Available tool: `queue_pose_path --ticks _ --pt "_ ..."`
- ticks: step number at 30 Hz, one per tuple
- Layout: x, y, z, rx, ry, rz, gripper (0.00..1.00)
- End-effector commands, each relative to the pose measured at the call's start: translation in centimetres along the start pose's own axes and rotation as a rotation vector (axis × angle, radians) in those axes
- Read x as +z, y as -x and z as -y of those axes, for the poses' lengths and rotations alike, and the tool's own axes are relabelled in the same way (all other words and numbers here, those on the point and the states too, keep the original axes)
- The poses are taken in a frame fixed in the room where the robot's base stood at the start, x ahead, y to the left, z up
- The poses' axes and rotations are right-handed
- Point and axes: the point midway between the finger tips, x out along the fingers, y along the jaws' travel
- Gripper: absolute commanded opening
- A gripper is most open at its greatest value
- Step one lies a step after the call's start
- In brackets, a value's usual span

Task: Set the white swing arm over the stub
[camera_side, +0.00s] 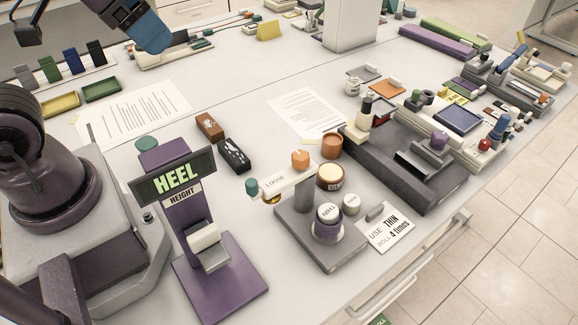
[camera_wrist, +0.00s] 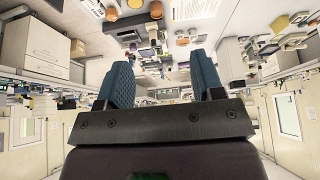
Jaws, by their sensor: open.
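The white swing arm (camera_side: 289,183), marked LOOSE, lies level on a grey post (camera_side: 304,201) above a dark grey base plate (camera_side: 292,232) in the side view. A teal knob (camera_side: 252,188) is at its left end and an orange knob (camera_side: 300,158) at its right end. In the side view a blue finger (camera_side: 148,30) shows at the top left, far from the swing arm.
A purple HEEL HEIGHT stand (camera_side: 218,270) is left of the base plate. Brown and black blocks (camera_side: 234,154) lie behind. A long dark grey fixture (camera_side: 395,170) is to the right. The table's left middle holds paper (camera_side: 130,108).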

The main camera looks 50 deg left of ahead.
Motion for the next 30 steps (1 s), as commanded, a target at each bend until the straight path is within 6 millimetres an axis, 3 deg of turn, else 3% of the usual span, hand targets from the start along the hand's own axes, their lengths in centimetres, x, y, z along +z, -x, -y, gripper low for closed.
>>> queue_pose_path --ticks 2,4,8,14,24,27,30 --pt "0.0 0.0 0.0 0.000 0.000 0.000 0.61" --pt "0.0 -0.1 0.0 0.001 -0.002 0.003 0.46" --pt "0.1 -1.3 -0.2 0.004 -0.011 0.065 0.46" --pt "-1.2 -5.0 -1.9 0.043 0.026 0.276 0.46" --pt "-3.1 -12.0 -7.1 0.041 0.451 0.700 0.46" --pt "-3.7 -13.0 -8.4 0.012 0.602 0.788 0.46" --pt "-4.5 -12.5 -9.2 -0.005 0.725 0.817 0.46"
